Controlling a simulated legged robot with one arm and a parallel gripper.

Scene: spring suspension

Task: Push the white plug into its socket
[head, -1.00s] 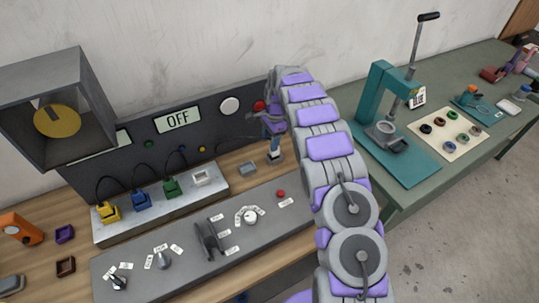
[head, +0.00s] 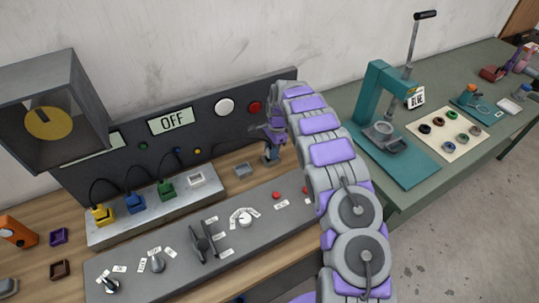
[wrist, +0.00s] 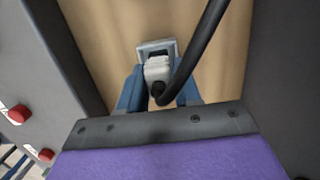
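The white plug (wrist: 157,70) shows in the wrist view between the two blue fingers of my gripper (wrist: 159,92), which look shut on it. A black cable runs from its near end. In the head view my gripper (head: 271,153) hangs over the right part of the wooden bench, and the plug cannot be made out there. The white socket (head: 197,180) is at the right end of a grey box and looks empty. It lies to the left of my gripper, apart from it.
Yellow (head: 103,216), blue (head: 135,203) and green (head: 166,190) plugs stand on the same box. A grey square piece (head: 243,170) lies between box and gripper. A sloped console (head: 215,238) with knobs is in front, and a dark panel with an OFF display (head: 171,120) behind.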

